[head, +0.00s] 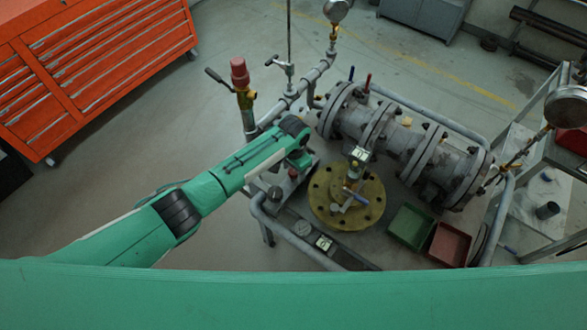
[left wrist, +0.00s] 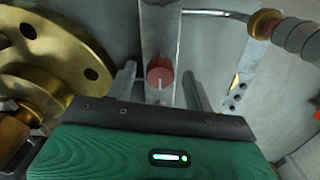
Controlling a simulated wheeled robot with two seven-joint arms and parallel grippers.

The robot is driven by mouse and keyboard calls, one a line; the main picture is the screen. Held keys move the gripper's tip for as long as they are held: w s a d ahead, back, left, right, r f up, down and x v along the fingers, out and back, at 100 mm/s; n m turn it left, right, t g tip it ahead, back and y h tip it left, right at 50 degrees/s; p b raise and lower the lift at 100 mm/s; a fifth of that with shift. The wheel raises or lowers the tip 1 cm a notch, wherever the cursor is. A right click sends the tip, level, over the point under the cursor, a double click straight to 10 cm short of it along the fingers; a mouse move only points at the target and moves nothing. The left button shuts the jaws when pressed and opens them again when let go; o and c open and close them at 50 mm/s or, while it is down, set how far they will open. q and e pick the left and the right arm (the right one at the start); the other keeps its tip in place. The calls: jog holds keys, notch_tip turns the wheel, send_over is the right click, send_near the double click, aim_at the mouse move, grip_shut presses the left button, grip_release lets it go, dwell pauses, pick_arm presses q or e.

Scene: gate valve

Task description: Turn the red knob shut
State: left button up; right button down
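The red knob (left wrist: 160,75) is a small round disc with a pale line on its face, on a grey metal bar in the left wrist view. My left gripper (left wrist: 161,90) is open, with one finger on each side of the knob and visible gaps to it. In the head view my left gripper (head: 298,160) is at the left edge of the valve bench, and a small red part (head: 293,173) shows just below it. The gripper partly hides that spot. My right gripper is not in view.
A brass flange (head: 346,212) lies right of the gripper, with grey pipework (head: 375,125) behind it. A red-capped brass fitting (head: 240,75) stands upright behind my left arm. Green (head: 410,226) and red (head: 449,244) trays sit at the right. An orange tool cabinet (head: 95,65) stands far left.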

pick_arm(q)
notch_tip(320, 180, up, 14)
jog(key=b, duration=0.3)
dwell(0.5)
jog(key=shift+f, duration=0.15)
